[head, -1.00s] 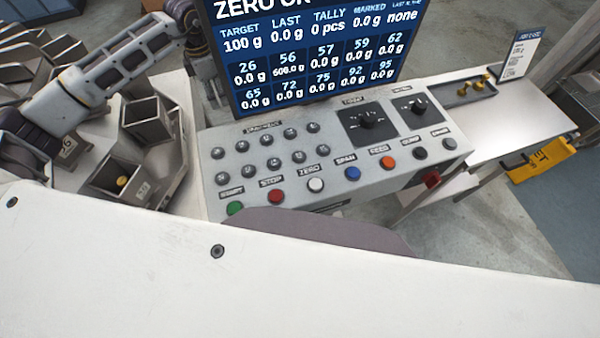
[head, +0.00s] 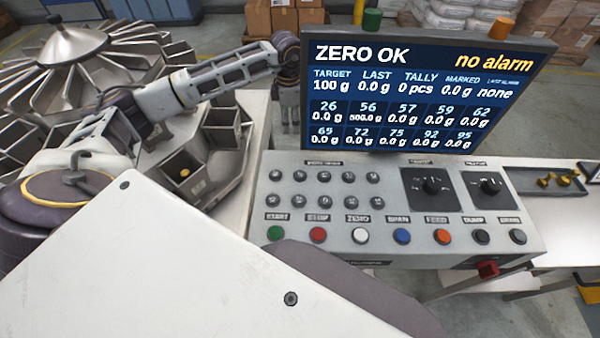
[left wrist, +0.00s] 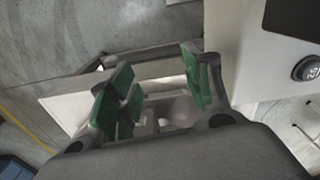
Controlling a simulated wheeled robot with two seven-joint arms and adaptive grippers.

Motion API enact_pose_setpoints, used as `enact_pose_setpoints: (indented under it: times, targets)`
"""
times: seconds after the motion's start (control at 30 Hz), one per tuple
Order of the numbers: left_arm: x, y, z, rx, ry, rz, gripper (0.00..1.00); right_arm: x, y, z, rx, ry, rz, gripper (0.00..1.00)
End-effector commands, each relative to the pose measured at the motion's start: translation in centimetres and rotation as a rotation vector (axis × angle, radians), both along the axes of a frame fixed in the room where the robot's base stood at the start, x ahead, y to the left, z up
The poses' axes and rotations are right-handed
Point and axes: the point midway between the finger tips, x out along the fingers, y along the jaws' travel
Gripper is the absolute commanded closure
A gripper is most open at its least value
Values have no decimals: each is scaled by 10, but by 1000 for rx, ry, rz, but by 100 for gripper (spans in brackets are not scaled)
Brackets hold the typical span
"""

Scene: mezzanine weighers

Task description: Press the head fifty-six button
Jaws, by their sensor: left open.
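The control panel (head: 394,203) carries two rows of small round grey buttons at its left, under the screen. Their number labels are too small to read in the head view, so I cannot tell the fifty-six button by its label. The second button of the upper row (head: 299,176) matches the place of 56 on the screen. My left gripper (head: 290,118) points down just left of the screen, behind the panel's left end. In the left wrist view its green-padded fingers (left wrist: 158,92) are open and empty. One dark numbered button (left wrist: 307,68) shows at that view's right edge. My right gripper is out of view.
The screen (head: 415,95) reads "ZERO OK", "no alarm" and 500.0 g under 56. A metal weigher with hoppers (head: 187,172) stands left. A tray (head: 550,180) with brass weights lies right.

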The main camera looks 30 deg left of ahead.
Motion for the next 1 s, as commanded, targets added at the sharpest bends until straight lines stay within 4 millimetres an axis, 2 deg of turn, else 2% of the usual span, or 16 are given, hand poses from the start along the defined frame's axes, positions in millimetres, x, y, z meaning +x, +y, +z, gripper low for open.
enact_pose_setpoints:
  times: [0.03, 0.37, 1.0]
  targets:
    - [0, 0, 0, 0, 0, 0, 58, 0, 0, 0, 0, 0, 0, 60]
    - [0, 0, 0, 0, 0, 0, 100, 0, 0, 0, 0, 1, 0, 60]
    - [0, 0, 0, 0, 0, 0, 100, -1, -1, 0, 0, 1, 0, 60]
